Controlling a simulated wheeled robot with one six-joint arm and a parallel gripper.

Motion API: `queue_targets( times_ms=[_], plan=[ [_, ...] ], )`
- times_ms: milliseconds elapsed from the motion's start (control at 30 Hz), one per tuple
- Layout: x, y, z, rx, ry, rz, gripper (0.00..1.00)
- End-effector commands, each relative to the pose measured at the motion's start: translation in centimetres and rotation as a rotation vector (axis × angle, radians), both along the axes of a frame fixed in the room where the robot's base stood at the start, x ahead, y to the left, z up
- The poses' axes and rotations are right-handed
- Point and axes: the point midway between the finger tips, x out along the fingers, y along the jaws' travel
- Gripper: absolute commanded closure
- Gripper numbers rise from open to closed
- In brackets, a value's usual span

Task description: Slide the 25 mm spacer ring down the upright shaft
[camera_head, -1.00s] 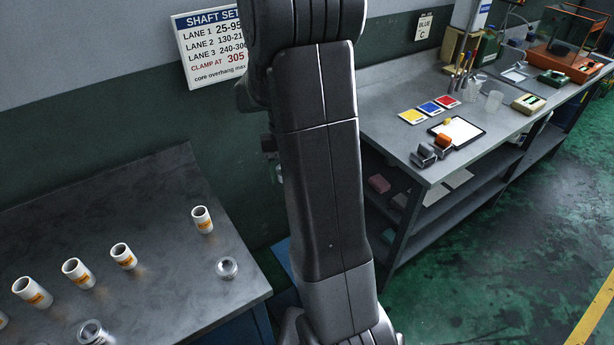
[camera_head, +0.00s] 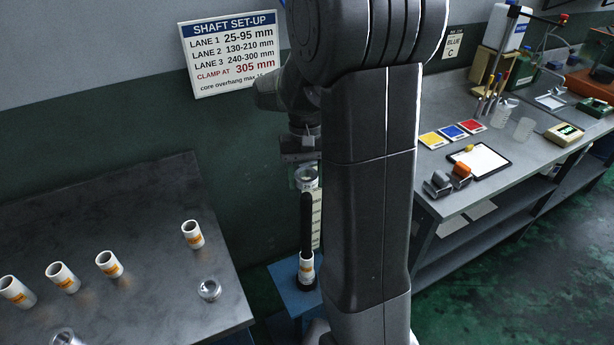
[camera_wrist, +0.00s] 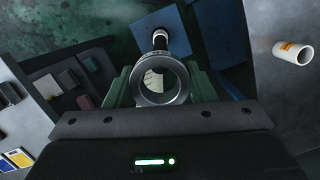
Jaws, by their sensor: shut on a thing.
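My gripper (camera_head: 302,155) points down and is shut on a silver-grey metal ring, the spacer ring (camera_head: 306,178). In the wrist view, the spacer ring (camera_wrist: 139,84) sits between the two fingers of my gripper (camera_wrist: 160,88), with its hole facing the camera. The dark upright shaft (camera_head: 306,212) stands below the ring in the head view. A white core with an orange label (camera_head: 306,268) is around its lower part. The ring is close to the shaft's top; I cannot tell whether it is around the tip.
The shaft stands on a blue base (camera_head: 290,290), with a pale marked scale (camera_head: 317,222) beside it. A dark table (camera_head: 110,205) at left holds several white cores and clear or shiny rings. A grey workbench (camera_head: 440,200) runs along the right.

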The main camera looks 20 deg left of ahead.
Motion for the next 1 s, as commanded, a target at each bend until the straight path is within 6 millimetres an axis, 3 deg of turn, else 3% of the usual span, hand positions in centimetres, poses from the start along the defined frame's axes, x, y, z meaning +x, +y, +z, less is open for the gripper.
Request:
queue_targets(
  times_ms=[1000],
  plan=[
    [0.0, 0.0, -7.3, -0.001, 0.001, 0.0, 0.98]
  ],
)
